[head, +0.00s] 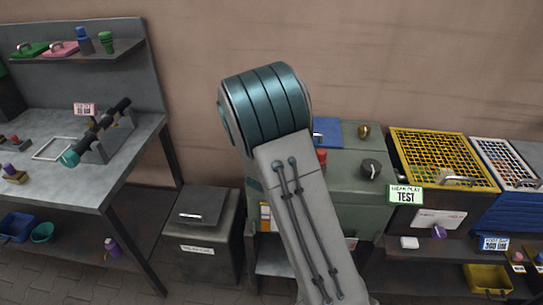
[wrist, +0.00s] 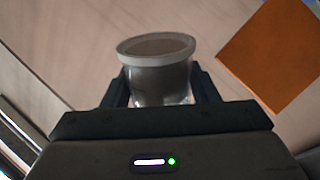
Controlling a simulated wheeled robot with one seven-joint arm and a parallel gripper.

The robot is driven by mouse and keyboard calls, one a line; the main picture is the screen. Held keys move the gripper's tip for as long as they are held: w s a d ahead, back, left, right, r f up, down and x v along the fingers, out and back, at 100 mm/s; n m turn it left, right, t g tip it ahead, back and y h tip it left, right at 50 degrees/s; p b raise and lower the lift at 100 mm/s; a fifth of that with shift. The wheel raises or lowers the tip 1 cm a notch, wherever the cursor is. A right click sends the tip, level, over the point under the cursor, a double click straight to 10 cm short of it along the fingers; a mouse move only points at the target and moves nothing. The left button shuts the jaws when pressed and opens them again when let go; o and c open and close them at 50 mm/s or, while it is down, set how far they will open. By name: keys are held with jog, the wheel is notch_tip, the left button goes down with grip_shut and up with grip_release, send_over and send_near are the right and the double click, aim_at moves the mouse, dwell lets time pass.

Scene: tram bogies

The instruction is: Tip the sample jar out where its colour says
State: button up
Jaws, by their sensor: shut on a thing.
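In the wrist view my gripper (wrist: 162,95) is shut on the sample jar (wrist: 161,82), with one dark finger on each side of it. A grey-brown surface shows inside the rim, and a small reddish patch shows low on the jar. Whether the jar is upright or tilted in the room is unclear. In the head view my arm's teal joint and grey link fill the middle, and my gripper and the jar do not show.
An orange square panel (wrist: 275,52) is at right in the wrist view. In the head view, a grey workbench (head: 130,150) stands left, a lidded dark bin (head: 203,235) beside it. Right are a green cabinet (head: 350,190), a yellow grid-topped crate (head: 394,150) and a blue crate (head: 510,213).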

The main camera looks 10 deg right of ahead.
jog(key=shift+n+t+p, duration=0.3)
jog(key=shift+n+p, duration=1.35)
jog(key=shift+n, duration=0.05)
jog(key=shift+r+n+p, duration=0.2)
jog(key=shift+n+p, duration=0.7)
jog(key=shift+p, duration=0.3)
dwell(0.4)
jog(key=shift+f+n+y, duration=0.3)
jog(key=shift+f+n, duration=0.7)
jog(key=shift+f, duration=0.1)
dwell(0.4)
jog(key=shift+w+a+r+n+t+y+p, duration=0.2)
jog(key=shift+a+r+n+p, duration=0.1)
jog(key=shift+r+n+p, duration=0.25)
jog(key=shift+w+a+r+n+t+y+p, duration=0.15)
jog(key=shift+a+r+n+p, duration=0.2)
jog(key=shift+r+p, duration=0.4)
jog(key=shift+w+a+r+n+p, duration=0.1)
jog(key=shift+r+n+p, duration=0.1)
jog(key=shift+n, duration=0.3)
jog(key=shift+r+n+p, duration=0.1)
jog(key=shift+n+p, duration=0.1)
jog(key=shift+n, duration=0.3)
dwell(0.7)
